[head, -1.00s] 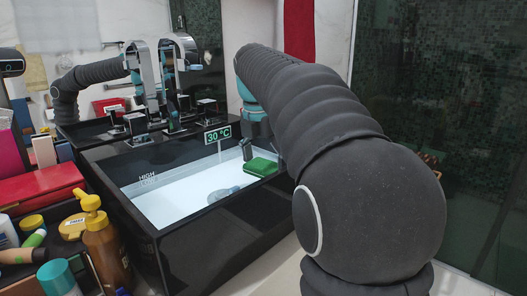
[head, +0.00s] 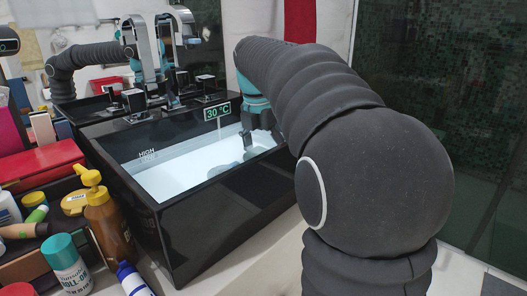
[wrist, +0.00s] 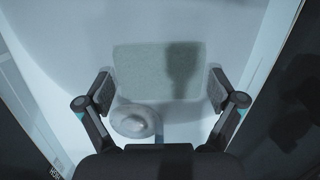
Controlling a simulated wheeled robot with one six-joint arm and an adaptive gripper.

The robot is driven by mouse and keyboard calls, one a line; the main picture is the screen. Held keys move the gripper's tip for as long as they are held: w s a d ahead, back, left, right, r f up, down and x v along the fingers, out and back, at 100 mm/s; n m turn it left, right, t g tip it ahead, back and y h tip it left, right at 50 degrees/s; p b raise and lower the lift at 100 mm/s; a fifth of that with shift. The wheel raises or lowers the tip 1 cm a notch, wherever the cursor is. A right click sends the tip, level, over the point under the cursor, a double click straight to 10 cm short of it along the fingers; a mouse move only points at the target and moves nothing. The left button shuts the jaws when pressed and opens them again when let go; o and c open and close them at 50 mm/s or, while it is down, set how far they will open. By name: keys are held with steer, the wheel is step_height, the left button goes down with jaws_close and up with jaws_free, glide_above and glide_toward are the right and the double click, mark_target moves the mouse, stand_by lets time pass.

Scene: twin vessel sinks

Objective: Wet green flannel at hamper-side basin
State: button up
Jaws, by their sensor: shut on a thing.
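The green flannel (wrist: 145,72) is a flat rectangle in the wrist view, washed out to pale grey-green and apparently under the water. My gripper (wrist: 160,85) has a finger at each of its side edges and is shut on it. In the head view my gripper (head: 258,138) points down into the right end of the black basin (head: 215,222), with its fingertips at the water. The flannel cannot be made out clearly there. Pale water (head: 190,175) fills the basin. A round grey drain piece (wrist: 137,121) lies just below the flannel in the wrist view.
A chrome tap (head: 150,55) stands behind the basin, near a 30 °C display (head: 217,111). An amber pump bottle (head: 108,220), a teal-capped roll-on (head: 66,265) and a red box (head: 40,165) crowd the left. A mirror behind reflects my arm.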

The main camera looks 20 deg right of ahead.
steer(key=shift+r, duration=0.15)
step_height(320, 180, up, 14)
stand_by(1.2)
stand_by(1.0)
